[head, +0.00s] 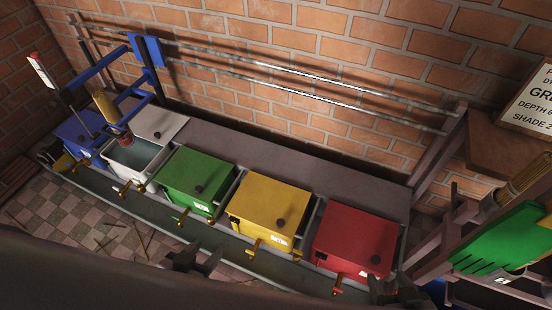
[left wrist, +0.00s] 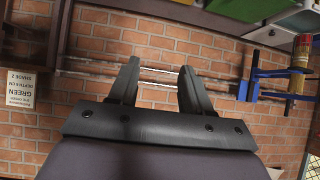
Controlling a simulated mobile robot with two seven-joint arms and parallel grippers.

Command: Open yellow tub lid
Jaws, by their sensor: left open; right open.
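The yellow tub (head: 250,230) stands between the green and red tubs in the head view. Its yellow lid (head: 268,197) lies flat and shut on top, with a dark round knob (head: 280,222) near the front. My left gripper (head: 203,260) is in front of the row, left of the yellow tub and apart from it. In the left wrist view, my left gripper's two fingers (left wrist: 157,88) are spread and empty, with brick wall behind them. My right gripper (head: 398,290) is open near the front right corner of the red tub, partly cut off by the frame edge.
The green tub (head: 195,180) and red tub (head: 355,238) have shut lids. The white tub (head: 130,157) is open. A blue rack (head: 125,85) stands at the left. Wooden shelving with a green object (head: 500,240) is at the right. Brass spouts stick out in front.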

